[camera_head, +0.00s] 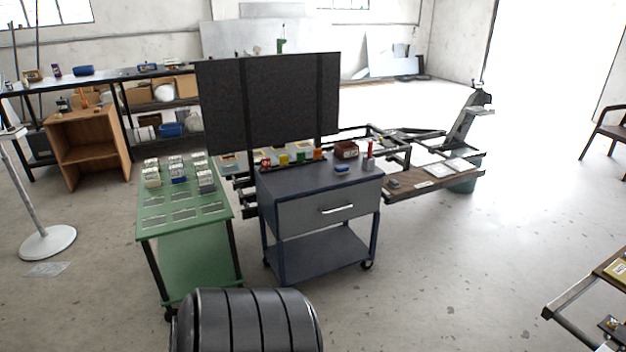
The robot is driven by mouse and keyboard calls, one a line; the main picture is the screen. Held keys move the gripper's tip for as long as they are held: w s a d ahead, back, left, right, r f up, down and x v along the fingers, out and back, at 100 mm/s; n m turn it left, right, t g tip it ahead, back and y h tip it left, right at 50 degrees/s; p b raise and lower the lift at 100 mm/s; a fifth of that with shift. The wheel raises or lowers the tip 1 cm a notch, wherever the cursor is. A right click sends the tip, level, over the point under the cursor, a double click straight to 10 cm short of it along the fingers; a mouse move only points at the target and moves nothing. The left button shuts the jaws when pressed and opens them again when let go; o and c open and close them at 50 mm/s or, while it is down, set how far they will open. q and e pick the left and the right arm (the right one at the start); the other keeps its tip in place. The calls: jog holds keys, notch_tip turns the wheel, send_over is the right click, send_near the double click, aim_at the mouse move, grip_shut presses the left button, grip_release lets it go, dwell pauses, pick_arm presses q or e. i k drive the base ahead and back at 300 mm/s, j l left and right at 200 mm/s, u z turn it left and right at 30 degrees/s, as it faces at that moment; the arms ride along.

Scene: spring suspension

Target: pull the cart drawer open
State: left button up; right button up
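The dark blue-grey cart (274,254) stands on wheels near the middle of the view. Its single drawer (300,217) sits under the top and looks shut, its front flush with the cart body. A light bar handle (337,209) runs across the drawer front. Several small coloured items, a dark red box (346,150) and a blue item (342,168) stand on the cart top. Neither of my grippers is in view.
A green table (185,228) with small boxes stands left of the cart. A dark ribbed cylinder (247,322) fills the bottom foreground. A brown board (436,182) and black frame lie behind right. The floor (450,265) right of the cart is clear.

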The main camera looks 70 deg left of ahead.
aim_at(297, 216)
jog(key=u, duration=1.75)
